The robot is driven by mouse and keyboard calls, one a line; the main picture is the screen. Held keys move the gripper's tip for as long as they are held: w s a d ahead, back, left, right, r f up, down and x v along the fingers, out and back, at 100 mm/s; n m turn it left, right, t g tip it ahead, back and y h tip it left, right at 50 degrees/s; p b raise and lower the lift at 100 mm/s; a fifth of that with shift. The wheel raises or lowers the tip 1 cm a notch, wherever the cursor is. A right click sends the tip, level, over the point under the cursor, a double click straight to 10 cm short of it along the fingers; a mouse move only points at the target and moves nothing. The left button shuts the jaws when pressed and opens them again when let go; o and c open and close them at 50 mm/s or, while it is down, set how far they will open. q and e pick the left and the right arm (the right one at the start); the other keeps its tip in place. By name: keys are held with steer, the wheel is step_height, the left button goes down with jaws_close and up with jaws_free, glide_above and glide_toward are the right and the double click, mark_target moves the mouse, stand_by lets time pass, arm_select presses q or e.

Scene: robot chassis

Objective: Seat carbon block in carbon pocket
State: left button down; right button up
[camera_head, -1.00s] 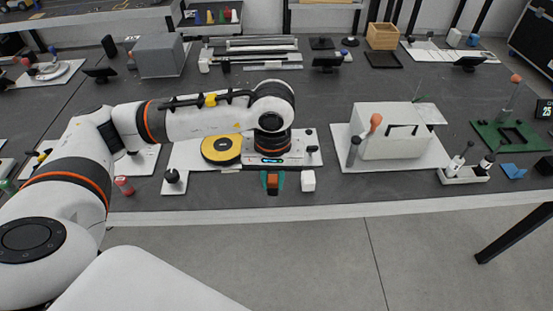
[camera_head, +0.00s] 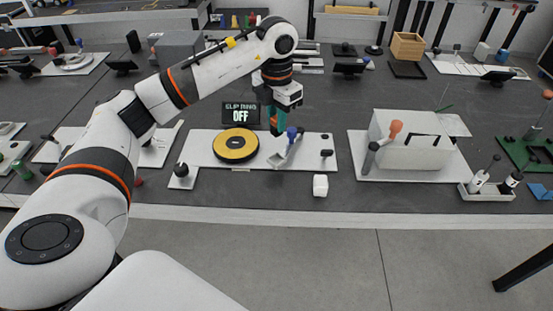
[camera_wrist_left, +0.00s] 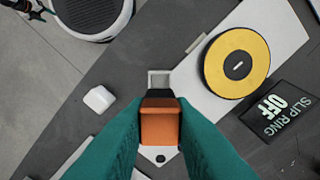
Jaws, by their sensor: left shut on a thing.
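My left gripper (camera_head: 276,120) has teal fingers and is shut on the carbon block. In the left wrist view the block (camera_wrist_left: 160,124) is orange-brown with a dark end, between the fingertips (camera_wrist_left: 160,130). The gripper holds it above the back of a white base plate (camera_head: 205,142). A slanted grey holder (camera_head: 285,154) with a blue knob (camera_head: 291,132) stands on that plate. A pale rectangular frame (camera_wrist_left: 159,73) shows just past the block's dark end in the wrist view; it may be the pocket, but I cannot tell its depth. My right gripper is out of view.
A yellow-topped disc (camera_head: 236,145) sits left of the holder, with a "SLIP RING OFF" display (camera_head: 240,113) behind it. A white block (camera_head: 320,185) lies in front. A black-knobbed post (camera_head: 181,170) stands left. A large white box (camera_head: 408,140) stands right.

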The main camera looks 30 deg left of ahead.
arm_select(q)
step_height(320, 180, down, 9)
steer(key=shift+f+p, duration=0.1)
steer(key=shift+p, duration=0.3)
steer(key=shift+f, duration=0.2)
steer(key=shift+f, duration=0.1)
steer(key=c, duration=1.3)
jaws_free()
steer(key=shift+o, duration=0.2)
steer(key=shift+r, duration=0.3)
step_height(320, 180, up, 12)
steer(key=shift+f+b, duration=0.1)
steer(key=shift+b, duration=0.4)
